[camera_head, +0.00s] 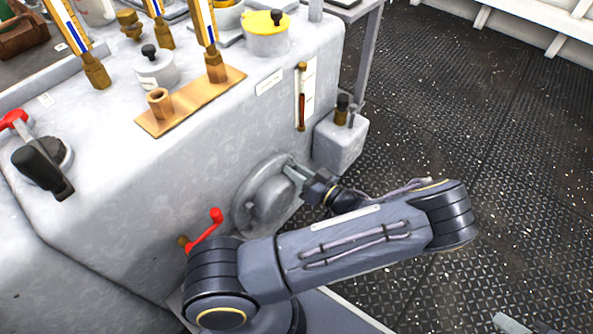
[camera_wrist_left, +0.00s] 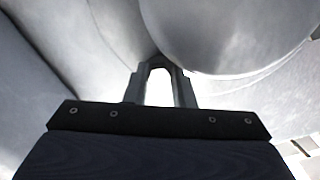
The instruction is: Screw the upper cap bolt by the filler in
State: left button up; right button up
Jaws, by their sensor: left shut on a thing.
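My left gripper (camera_head: 288,168) is at the upper right rim of a round grey domed cover (camera_head: 268,204) on the side of the grey machine housing. In the left wrist view, the fingers (camera_wrist_left: 160,72) are closed in at the base of the dome. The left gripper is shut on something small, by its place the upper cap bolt. The bolt itself is hidden between the fingertips, so I cannot see how deep it sits. My right gripper is not clearly seen.
A red crank handle (camera_head: 206,230) sticks out left of the cover. A grey box (camera_head: 341,141) with small fittings stands behind the gripper. A sight gauge (camera_head: 302,98) and a yellow lid (camera_head: 266,36) are above. Dark tread-plate floor (camera_head: 480,130) lies open to the right.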

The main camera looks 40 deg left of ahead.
pick_arm(q)
grip_shut()
jog(key=shift+m+p, duration=0.85)
jog(key=shift+m, duration=2.45)
jog(key=o, duration=0.9)
grip_release()
jog(key=shift+s+d+p, duration=0.2)
jog(key=shift+d+p, duration=0.25)
jog(key=shift+d, duration=1.55)
jog(key=shift+s+d+p, duration=0.15)
jog(key=shift+d+p, duration=0.25)
jog(key=shift+d, duration=1.55)
